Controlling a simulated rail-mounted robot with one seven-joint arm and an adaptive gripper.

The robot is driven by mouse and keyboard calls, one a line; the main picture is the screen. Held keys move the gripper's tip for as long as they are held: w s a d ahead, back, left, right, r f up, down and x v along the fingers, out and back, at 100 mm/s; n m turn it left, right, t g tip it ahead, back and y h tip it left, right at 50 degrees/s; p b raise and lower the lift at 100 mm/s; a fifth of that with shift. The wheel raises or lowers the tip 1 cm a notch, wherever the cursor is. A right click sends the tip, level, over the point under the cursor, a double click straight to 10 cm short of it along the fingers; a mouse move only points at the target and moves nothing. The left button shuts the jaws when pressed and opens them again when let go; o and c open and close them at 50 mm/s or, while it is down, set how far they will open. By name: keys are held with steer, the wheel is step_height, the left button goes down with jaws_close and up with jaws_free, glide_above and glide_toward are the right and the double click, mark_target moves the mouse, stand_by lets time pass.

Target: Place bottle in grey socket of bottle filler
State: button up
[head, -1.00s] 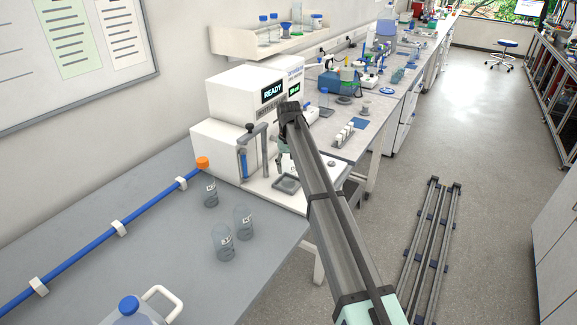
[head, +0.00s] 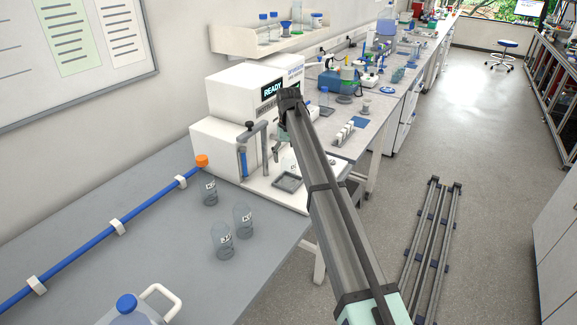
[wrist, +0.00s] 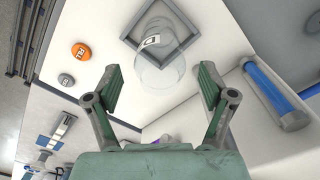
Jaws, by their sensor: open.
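A clear bottle (wrist: 160,72) with a small white label shows between my finger pads in the wrist view. It overlaps the grey square socket (wrist: 128,39); I cannot tell whether its base sits fully inside the rim. In the head view the socket (head: 288,190) lies on the white base of the bottle filler (head: 222,148), whose screen reads READY. My gripper (wrist: 160,78) is open, with a finger on each side of the bottle and gaps visible. In the head view my arm partly hides the gripper and filler front.
Several clear labelled bottles, one here (head: 243,221), stand on the grey bench left of the filler. A grey post (head: 265,150) and blue cylinder (head: 243,162) stand beside the socket. An orange-capped blue pipe (head: 120,228) runs along the wall. Orange and grey buttons (wrist: 66,80) lie near the socket.

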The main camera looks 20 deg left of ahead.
step_height(320, 180, up, 8)
steer(key=shift+r+b, duration=0.15)
steer(key=shift+b, duration=0.7)
